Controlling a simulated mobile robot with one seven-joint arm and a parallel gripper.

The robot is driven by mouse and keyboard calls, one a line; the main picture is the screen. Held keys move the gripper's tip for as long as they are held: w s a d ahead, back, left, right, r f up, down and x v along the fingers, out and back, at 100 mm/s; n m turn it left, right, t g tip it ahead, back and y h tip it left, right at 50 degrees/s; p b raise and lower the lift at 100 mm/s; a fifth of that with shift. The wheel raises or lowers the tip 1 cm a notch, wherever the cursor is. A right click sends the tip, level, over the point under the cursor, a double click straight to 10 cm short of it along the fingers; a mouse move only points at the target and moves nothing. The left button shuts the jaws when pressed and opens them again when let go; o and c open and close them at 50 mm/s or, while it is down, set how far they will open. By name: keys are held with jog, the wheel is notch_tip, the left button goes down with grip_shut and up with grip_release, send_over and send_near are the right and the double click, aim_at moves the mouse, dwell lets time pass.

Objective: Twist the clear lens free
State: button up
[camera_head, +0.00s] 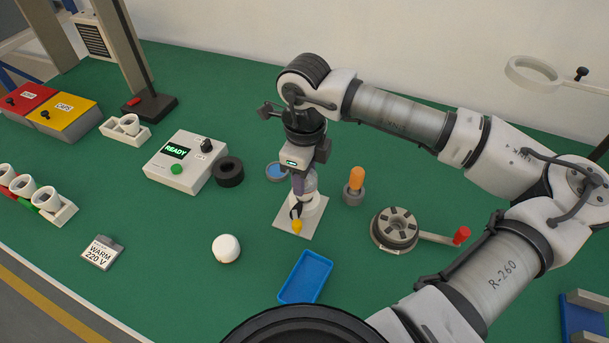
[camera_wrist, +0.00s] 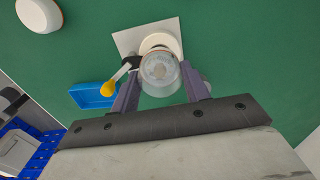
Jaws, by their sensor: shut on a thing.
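The clear lens (camera_wrist: 160,72) is a round see-through cover on a white round base (camera_wrist: 176,46) that stands on a pale square plate (camera_head: 285,224). My gripper (camera_wrist: 159,88) is shut on the lens, with one finger on each side. In the head view my gripper (camera_head: 303,188) points down from above, and its fingers and body hide part of the lens. A small lever with a yellow tip (camera_head: 297,227) sits at the front of the base; it also shows in the wrist view (camera_wrist: 108,90), left of the lens.
A blue tray (camera_head: 306,277) lies empty in front of the plate. An orange-handled tool (camera_head: 356,181) stands just right, and a round fixture with a red-knobbed crank (camera_head: 397,228) is farther right. A white dome (camera_head: 226,248) and a box reading READY (camera_head: 181,161) are left.

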dwell(0.3)
jog(key=o, duration=1)
notch_tip(320, 180, up, 14)
jog(key=b, duration=0.2)
jog(key=shift+f, duration=0.1)
